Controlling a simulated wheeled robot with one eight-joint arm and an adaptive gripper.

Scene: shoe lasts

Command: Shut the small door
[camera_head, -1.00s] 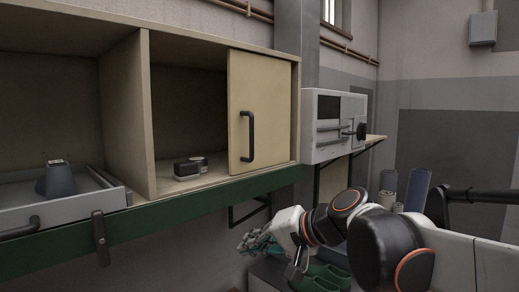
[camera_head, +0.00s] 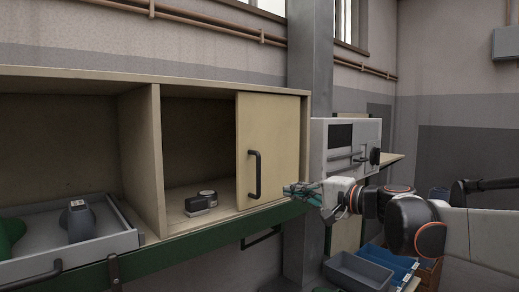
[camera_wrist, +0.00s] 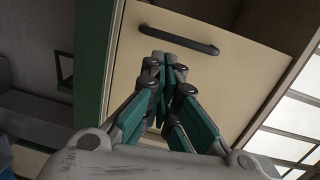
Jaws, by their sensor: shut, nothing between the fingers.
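The small door is a pale wooden panel (camera_head: 283,130) with a black bar handle (camera_head: 254,175). It covers the right part of the cabinet's right-hand compartment; the left part of that compartment is open. My gripper (camera_head: 288,190) is shut and empty, low in front of the door, to the right of the handle. In the wrist view, the closed fingers (camera_wrist: 164,62) point at the door panel (camera_wrist: 215,75), close to the handle (camera_wrist: 180,40). I cannot tell whether the fingertips touch the door or handle.
A small dark device (camera_head: 201,202) sits on the open compartment's floor. A grey drawer tray (camera_head: 118,240) at left holds a dark shoe last (camera_head: 77,222) and a green thing (camera_head: 10,236). A white machine (camera_head: 345,160) stands right of the cabinet. Bins (camera_head: 368,272) lie below my arm.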

